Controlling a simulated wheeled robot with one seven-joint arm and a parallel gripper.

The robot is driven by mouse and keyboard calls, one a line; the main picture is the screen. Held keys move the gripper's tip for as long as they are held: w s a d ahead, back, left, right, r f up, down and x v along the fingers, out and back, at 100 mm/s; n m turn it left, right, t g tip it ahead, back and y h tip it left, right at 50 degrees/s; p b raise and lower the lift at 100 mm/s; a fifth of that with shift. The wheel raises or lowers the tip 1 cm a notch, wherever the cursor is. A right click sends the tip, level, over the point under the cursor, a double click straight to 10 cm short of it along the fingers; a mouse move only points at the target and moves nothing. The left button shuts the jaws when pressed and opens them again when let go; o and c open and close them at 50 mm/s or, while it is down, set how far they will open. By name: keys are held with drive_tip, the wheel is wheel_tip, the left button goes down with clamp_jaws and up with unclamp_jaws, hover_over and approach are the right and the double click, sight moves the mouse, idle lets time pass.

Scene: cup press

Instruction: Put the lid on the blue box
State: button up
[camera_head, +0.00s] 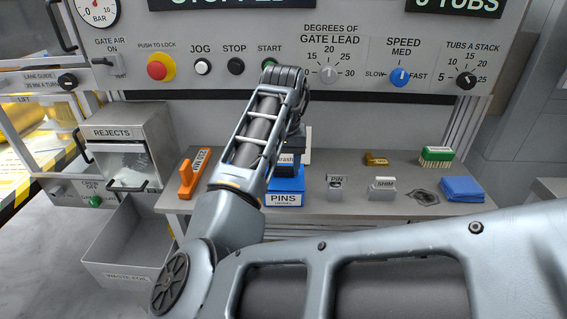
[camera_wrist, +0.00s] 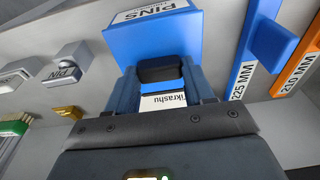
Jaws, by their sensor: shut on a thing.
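The blue box (camera_head: 286,188) with a PINS label stands on the grey shelf, below my gripper (camera_head: 290,160). My gripper points down and is shut on what I take to be the lid, just over the box. In the wrist view my gripper (camera_wrist: 163,85) has a dark finger on each side, with a black block and a white lettered tag between them. The box's blue surface (camera_wrist: 150,46) and PINS label show just past the fingertips. The lid's edges are hidden by the fingers. I cannot tell whether the lid touches the box.
An orange block (camera_head: 188,180) stands left of the box. A PIN holder (camera_head: 335,187) and a 5MM holder (camera_head: 382,188) stand to its right. Farther right are a green-topped brush (camera_head: 436,156) and a blue cloth (camera_head: 461,189). The control panel rises behind the shelf.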

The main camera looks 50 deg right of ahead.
sight(284, 169)
drive_tip(key=shift+f, duration=0.15)
idle(0.4)
drive_tip(key=o, duration=1.1)
drive_tip(key=shift+r+p, duration=3.5)
drive_tip(key=shift+p, duration=0.1)
